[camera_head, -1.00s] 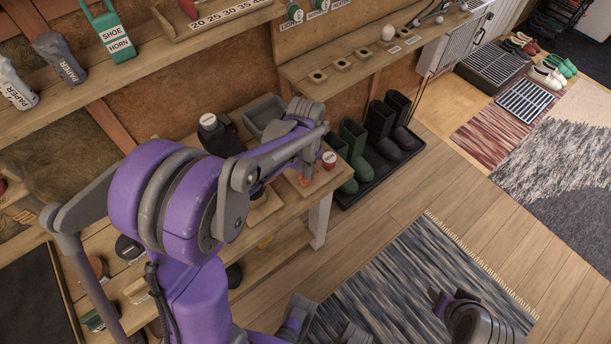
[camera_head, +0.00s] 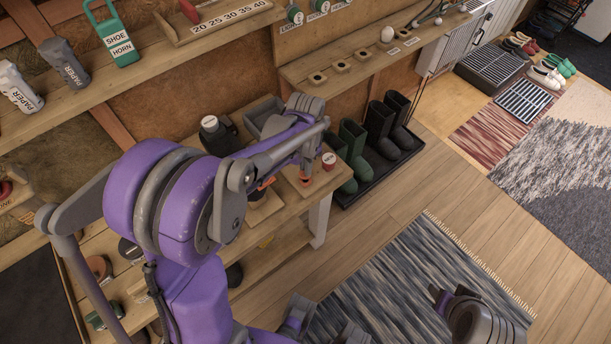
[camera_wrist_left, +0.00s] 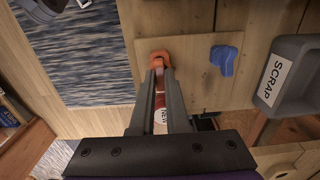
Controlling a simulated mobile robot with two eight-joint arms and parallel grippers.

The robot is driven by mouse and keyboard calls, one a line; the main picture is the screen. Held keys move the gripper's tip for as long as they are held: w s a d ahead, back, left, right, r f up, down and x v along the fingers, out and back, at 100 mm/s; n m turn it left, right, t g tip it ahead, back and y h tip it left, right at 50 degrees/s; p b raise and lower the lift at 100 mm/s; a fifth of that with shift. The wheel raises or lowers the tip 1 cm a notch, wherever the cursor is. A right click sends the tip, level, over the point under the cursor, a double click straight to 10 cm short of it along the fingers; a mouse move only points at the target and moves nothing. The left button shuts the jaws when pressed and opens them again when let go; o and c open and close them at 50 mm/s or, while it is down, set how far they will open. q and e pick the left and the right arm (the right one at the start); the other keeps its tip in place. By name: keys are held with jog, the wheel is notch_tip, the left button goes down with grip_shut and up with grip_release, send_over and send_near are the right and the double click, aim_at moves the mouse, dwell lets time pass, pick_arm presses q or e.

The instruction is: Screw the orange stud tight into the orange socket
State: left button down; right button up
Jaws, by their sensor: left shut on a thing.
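My left gripper (camera_head: 305,174) is over the workbench, fingers pointing down at a pale wooden board. In the left wrist view the narrow fingers (camera_wrist_left: 160,78) are shut on an orange piece (camera_wrist_left: 159,57), which I take to be the stud. It sits at the fingertips, close to the board. The orange piece also shows small in the head view (camera_head: 305,181). I cannot make out the socket separately from it, nor tell how deep the stud sits.
A blue piece (camera_wrist_left: 224,60) lies on the board. A grey tray marked SCRAP (camera_wrist_left: 302,65) stands beside it. Boots in a black tray (camera_head: 352,195) stand on the floor beyond the bench.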

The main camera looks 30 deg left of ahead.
aim_at(303, 170)
pick_arm(q)
jog(key=shift+r, duration=0.35)
pick_arm(e)
jog(key=shift+r, duration=0.25)
pick_arm(q)
jog(key=r+p, duration=0.1)
jog(key=r, duration=0.1)
jog(key=r+p, duration=0.3)
jog(key=r, duration=0.1)
jog(key=shift+s+a+r, duration=0.25)
jog(key=shift+s+r, duration=0.1)
jog(key=s+a+r+p, duration=0.5)
jog(key=s+r+p, duration=0.1)
jog(key=s+r, duration=0.4)
jog(key=shift+s+a+r+p, duration=0.2)
jog(key=shift+a+r+p, duration=0.2)
jog(key=shift+r, duration=0.5)
pick_arm(e)
jog(key=w+r+t, duration=0.1)
jog(key=w+r, duration=0.4)
jog(key=r, duration=0.9)
jog(key=shift+f, duration=0.1)
